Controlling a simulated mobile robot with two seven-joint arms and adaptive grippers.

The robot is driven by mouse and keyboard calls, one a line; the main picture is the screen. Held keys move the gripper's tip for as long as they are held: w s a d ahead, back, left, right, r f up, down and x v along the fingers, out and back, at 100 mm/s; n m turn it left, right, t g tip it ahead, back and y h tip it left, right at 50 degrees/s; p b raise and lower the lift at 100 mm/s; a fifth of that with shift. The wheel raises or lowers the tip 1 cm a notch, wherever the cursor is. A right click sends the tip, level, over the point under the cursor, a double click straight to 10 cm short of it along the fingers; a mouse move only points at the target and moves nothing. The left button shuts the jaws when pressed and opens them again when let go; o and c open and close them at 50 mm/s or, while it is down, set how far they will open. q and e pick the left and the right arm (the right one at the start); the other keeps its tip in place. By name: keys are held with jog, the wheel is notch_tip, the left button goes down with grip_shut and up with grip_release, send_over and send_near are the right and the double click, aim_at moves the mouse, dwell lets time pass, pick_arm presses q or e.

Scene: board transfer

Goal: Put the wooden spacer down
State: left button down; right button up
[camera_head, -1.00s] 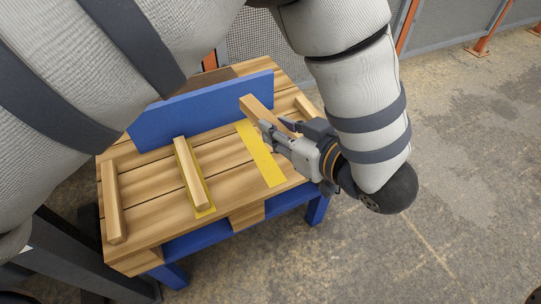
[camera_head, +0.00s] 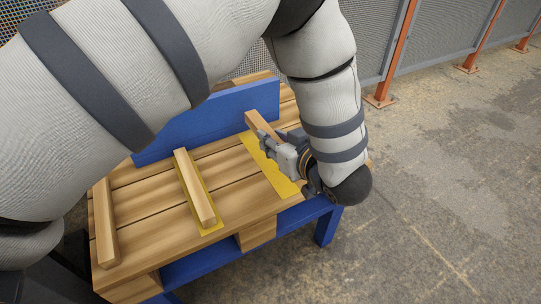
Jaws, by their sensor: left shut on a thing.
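The wooden spacer (camera_head: 257,122) is a pale wooden bar. My left gripper (camera_head: 272,146) is shut on it, and the gripper hides its near part. The spacer is over the right side of the table, along the right edge of a yellow strip (camera_head: 265,166). I cannot tell whether its underside touches the tabletop. My right gripper is not in view.
The slatted wooden table (camera_head: 150,222) has blue legs. A similar bar (camera_head: 195,188) lies on another yellow strip, and one more bar (camera_head: 105,225) lies at the left edge. A blue board (camera_head: 205,122) stands upright across the back. My left arm covers the upper left.

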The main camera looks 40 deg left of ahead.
aim_at(268, 163)
pick_arm(q)
jog(key=shift+w+a+f, duration=0.15)
jog(key=shift+a+f, duration=0.5)
jog(key=shift+f, duration=0.15)
jog(key=f+b, duration=0.1)
jog(key=f, duration=0.1)
jog(key=a+f+b, duration=0.1)
jog(key=f, duration=0.1)
jog(key=shift+w+f, duration=0.15)
jog(key=shift+f, duration=0.15)
jog(key=shift+r, duration=0.2)
jog(key=shift+f, duration=0.2)
jog(key=c, duration=1.3)
grip_release()
jog(key=shift+c, duration=0.2)
jog(key=shift+r, duration=0.1)
